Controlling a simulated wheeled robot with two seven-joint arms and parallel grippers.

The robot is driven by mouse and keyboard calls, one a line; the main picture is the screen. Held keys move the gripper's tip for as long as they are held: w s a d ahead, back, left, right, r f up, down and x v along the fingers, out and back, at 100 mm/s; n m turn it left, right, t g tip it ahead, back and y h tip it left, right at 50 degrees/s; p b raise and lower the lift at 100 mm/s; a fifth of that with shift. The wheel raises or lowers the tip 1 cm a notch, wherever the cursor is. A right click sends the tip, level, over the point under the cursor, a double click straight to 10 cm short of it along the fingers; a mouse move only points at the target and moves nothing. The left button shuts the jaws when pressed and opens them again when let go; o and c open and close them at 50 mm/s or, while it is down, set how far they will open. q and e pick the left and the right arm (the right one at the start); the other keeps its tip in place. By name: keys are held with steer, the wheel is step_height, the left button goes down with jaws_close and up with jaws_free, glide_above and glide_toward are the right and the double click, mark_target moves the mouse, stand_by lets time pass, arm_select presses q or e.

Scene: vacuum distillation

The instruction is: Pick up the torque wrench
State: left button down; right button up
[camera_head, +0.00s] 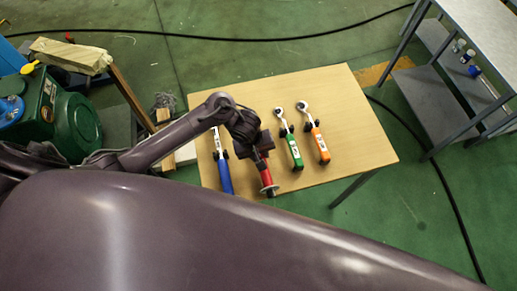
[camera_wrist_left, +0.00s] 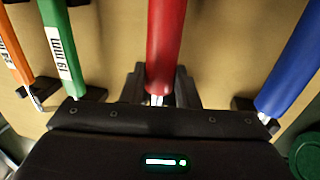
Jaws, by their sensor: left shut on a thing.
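Several torque wrenches with coloured handles lie side by side on the wooden table. The red one (camera_head: 267,177) is under my left gripper (camera_head: 259,154), which is shut on it near the head end of the handle; the gripper hides its head. In the left wrist view the red handle (camera_wrist_left: 167,45) runs up from between the fingers (camera_wrist_left: 160,88). The blue wrench (camera_head: 223,175) lies to its left in the head view. The green wrench (camera_head: 293,150) and the orange wrench (camera_head: 319,145) lie to its right. I cannot tell whether the red wrench is clear of the table. My right gripper is not in view.
The wooden table (camera_head: 352,125) is bare on its right side. Small black supports (camera_wrist_left: 84,95) sit by the neighbouring wrenches, close to my gripper. A grey shelf bench (camera_head: 440,75) stands at the right, green machinery (camera_head: 75,125) at the left. A black cable crosses the floor.

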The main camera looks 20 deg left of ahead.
arm_select(q)
steer(key=shift+w+r, duration=0.1)
steer(key=shift+r, duration=0.45)
step_height(320, 180, up, 19)
steer(key=p, duration=0.9)
steer(key=shift+p, duration=0.35)
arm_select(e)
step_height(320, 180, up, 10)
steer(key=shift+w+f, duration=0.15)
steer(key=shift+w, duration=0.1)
